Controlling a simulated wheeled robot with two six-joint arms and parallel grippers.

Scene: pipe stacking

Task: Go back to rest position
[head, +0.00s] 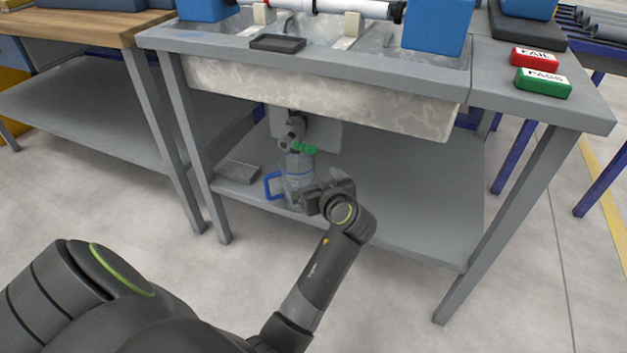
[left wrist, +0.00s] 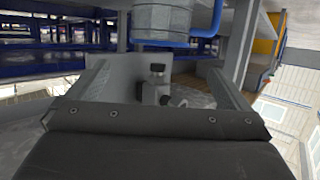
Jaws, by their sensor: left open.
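My left gripper (head: 318,196) is low under the sink table, in front of a clear jug (head: 294,176) with a blue handle. In the left wrist view my left gripper (left wrist: 163,82) has its two fingers spread apart, with nothing held between them. What looks like the jug (left wrist: 165,20) shows past the fingertips, with a blue bar beside it. In the head view the gripper overlaps the jug's right side; I cannot tell whether they touch. My right gripper is not in view.
The jug stands on the lower shelf (head: 420,215) below a drain valve with a green handle (head: 304,148). The sink table (head: 330,95) is overhead, with a white pipe (head: 340,8) across it. Red FAIL (head: 534,60) and green PASS (head: 542,84) buttons are at right.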

